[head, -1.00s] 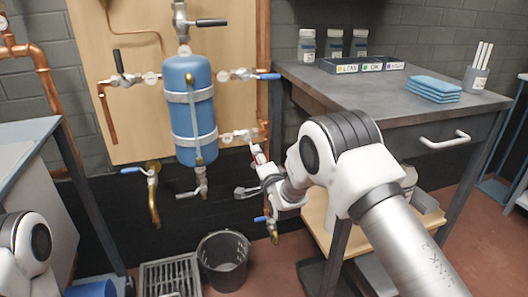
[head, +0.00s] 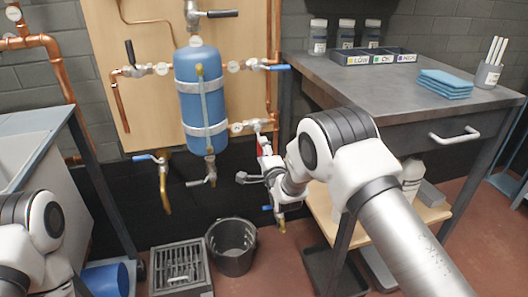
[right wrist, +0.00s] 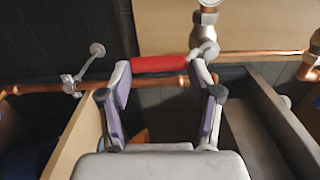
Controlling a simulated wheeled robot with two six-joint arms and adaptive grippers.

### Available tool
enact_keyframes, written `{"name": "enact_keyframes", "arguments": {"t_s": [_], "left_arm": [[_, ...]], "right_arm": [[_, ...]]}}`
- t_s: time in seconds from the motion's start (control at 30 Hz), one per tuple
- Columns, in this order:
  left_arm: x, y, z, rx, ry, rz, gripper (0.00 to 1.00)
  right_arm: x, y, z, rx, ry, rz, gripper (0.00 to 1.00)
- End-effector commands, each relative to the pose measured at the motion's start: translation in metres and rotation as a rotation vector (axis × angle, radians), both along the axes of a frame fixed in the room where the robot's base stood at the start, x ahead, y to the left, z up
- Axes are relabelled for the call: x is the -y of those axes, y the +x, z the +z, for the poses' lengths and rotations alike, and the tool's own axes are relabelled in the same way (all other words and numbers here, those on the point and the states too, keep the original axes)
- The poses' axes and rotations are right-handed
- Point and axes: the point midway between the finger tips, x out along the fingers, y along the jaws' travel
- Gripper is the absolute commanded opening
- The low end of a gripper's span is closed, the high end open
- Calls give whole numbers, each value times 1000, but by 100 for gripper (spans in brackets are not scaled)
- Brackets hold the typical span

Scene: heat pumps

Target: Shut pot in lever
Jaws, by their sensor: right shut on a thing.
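The blue pot (head: 201,100) is an upright tank with two metal bands, fixed to a wooden board. A lever with a red handle (head: 263,146) is on the valve (head: 250,126) on the pipe at its lower right. My right gripper (head: 265,163) is at this handle, shut on it. In the right wrist view the red handle (right wrist: 160,64) lies across between the two fingers of the gripper (right wrist: 160,78), with the valve body just right of it. The handle hangs roughly downward in the head view. My left gripper is out of view; only its arm shows at lower left.
Other valves have a black lever (head: 129,52) at upper left, a blue lever (head: 281,67) at upper right and a blue lever (head: 143,158) at lower left. A bucket (head: 232,246) and drain grate (head: 180,268) are below. A workbench (head: 400,105) stands close at the right.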

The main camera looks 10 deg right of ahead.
Motion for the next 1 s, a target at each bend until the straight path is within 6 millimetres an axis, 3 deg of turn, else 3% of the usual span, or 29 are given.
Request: {"name": "enact_keyframes", "arguments": {"t_s": [0.03,0.1,0.5,0.63,0.9,1.0], "left_arm": [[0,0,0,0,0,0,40],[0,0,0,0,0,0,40],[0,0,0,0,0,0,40],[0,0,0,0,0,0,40],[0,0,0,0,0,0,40],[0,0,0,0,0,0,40]], "right_arm": [[0,2,4,8,0,1,67],[-1,2,4,8,0,2,83],[-1,-7,1,1,-2,2,83],[0,-31,1,0,-2,3,83],[1,-98,1,1,-3,4,83],[2,-112,1,1,-2,3,83]]}}
